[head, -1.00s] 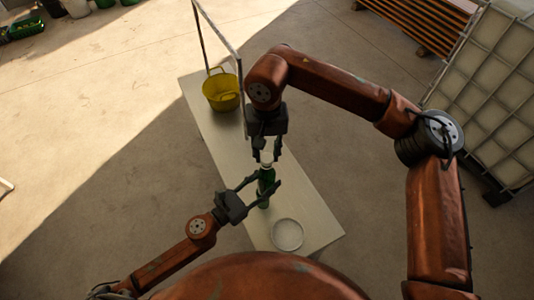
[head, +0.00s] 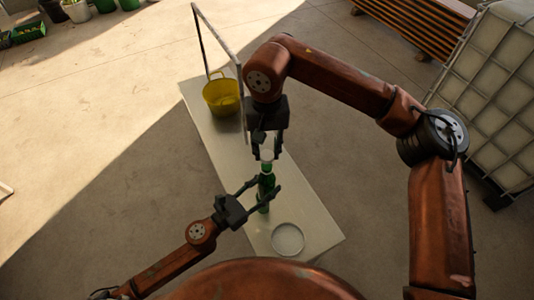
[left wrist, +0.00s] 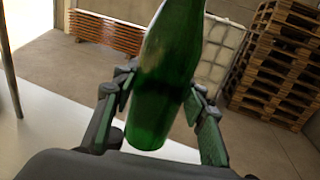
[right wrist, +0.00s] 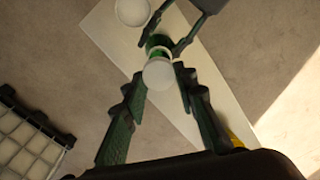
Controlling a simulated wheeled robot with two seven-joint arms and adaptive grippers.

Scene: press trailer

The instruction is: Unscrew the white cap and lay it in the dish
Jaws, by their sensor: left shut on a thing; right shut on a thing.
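My right gripper (head: 266,149) points down above the bottle and is shut on the white cap (head: 266,155). In the right wrist view the cap (right wrist: 158,74) sits between the fingertips and partly covers the bottle's top (right wrist: 158,46). The cap looks slightly above the neck; I cannot tell whether they touch. The round pale dish (head: 288,239) looks empty at the table's near end.
A yellow bucket (head: 222,97) stands at the table's far end beside an upright metal frame (head: 219,40). The table (head: 310,212) is bare right of the bottle. A caged white tank (head: 490,90) stands on the floor at right.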

